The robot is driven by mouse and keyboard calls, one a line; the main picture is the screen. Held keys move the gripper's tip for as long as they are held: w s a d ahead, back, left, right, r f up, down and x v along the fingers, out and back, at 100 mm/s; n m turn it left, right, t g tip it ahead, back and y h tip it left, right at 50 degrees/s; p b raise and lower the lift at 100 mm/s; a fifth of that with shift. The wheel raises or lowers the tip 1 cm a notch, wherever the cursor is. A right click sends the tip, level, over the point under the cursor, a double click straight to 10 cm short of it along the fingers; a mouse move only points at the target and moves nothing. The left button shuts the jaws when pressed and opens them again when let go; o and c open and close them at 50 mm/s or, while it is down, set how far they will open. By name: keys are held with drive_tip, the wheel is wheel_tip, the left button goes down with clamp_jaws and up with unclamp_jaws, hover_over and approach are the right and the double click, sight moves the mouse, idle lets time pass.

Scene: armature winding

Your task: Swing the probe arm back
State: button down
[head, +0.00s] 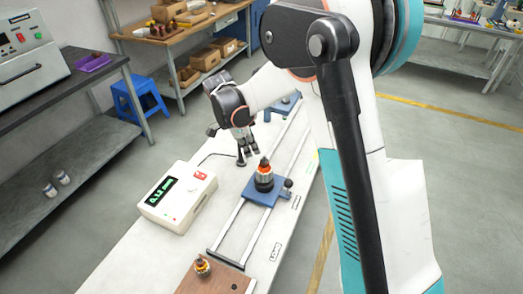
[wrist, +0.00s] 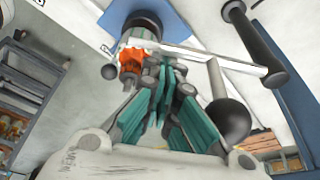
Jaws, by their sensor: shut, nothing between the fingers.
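My gripper (head: 246,151) hangs over the bench just behind the armature (head: 264,178), which stands upright on a blue block (head: 262,192). In the wrist view my gripper (wrist: 165,68) has its teal fingers shut together and empty. A pale flat bar (wrist: 205,57), which looks to be the probe arm, crosses just beyond the fingertips. It runs from beside the armature's orange part (wrist: 133,60) towards a black post (wrist: 252,40). A rod with a black ball knob (wrist: 228,122) lies right of the fingers. I cannot tell whether the fingers touch the bar.
A white meter (head: 180,197) with a green display stands left of the blue block. Two rails (head: 232,232) run along the bench. A brown board (head: 222,280) with another small armature (head: 202,266) lies at the near end. Side benches stand apart on the left.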

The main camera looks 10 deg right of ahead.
drive_tip(key=w+a, duration=0.1)
drive_tip(key=a, duration=0.6)
drive_tip(key=shift+w+a, duration=0.2)
drive_tip(key=shift+a, duration=0.15)
idle(0.5)
